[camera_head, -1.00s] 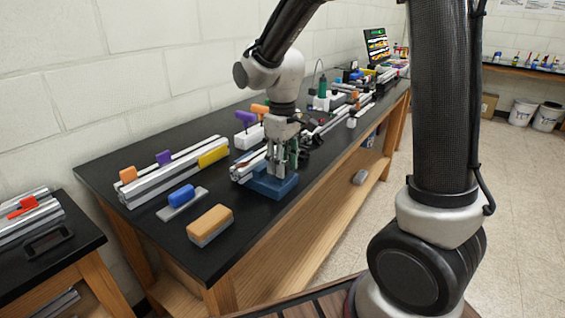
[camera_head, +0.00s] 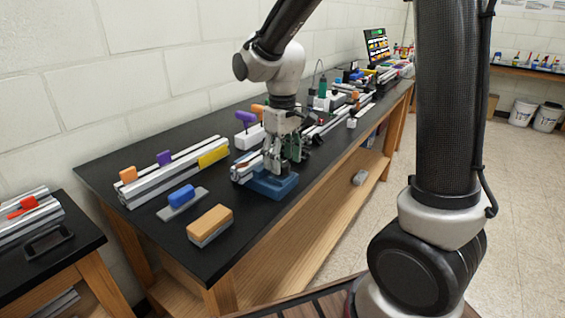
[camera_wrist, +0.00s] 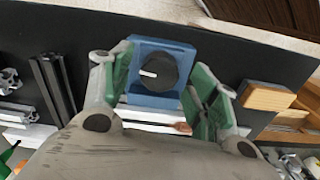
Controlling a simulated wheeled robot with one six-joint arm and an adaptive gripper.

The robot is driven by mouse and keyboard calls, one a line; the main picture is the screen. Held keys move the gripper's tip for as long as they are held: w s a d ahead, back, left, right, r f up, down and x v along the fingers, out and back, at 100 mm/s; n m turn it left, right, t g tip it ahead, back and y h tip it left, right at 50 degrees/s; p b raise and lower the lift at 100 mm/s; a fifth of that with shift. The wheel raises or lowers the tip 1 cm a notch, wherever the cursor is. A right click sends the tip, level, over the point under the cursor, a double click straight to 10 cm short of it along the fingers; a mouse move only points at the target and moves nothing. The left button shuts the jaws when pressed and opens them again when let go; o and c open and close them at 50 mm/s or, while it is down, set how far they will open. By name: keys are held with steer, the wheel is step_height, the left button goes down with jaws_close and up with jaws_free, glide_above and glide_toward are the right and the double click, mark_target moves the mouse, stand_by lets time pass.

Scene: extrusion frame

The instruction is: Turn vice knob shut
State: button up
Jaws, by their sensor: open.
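The blue vice (camera_head: 268,186) stands on the black bench top, below my gripper. In the wrist view the vice (camera_wrist: 139,98) shows from above with a round black knob (camera_wrist: 158,73) that has a white mark pointing left. My gripper (camera_head: 283,164) points down over the vice. In the wrist view its green-padded fingers (camera_wrist: 160,92) are spread apart, one on each side of the vice, with nothing held between them. I cannot tell whether a finger touches the vice's sides. In the head view the knob is hidden behind the fingers.
An aluminium extrusion (camera_head: 165,181) with coloured blocks lies left of the vice. A blue-handled brush (camera_head: 181,198) and an orange-topped block (camera_head: 210,225) lie near the front edge. In the wrist view a wooden block (camera_wrist: 268,97) is to the right and dark extrusions (camera_wrist: 52,88) are to the left.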

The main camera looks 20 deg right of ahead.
step_height(320, 180, up, 10)
steer(key=shift+r, duration=0.25)
steer(key=m, duration=0.3)
glide_above(282, 163)
step_height(282, 163, down, 4)
steer(key=shift+f, duration=0.2)
step_height(282, 163, down, 8)
steer(key=shift+r, duration=0.25)
steer(key=c, duration=1)
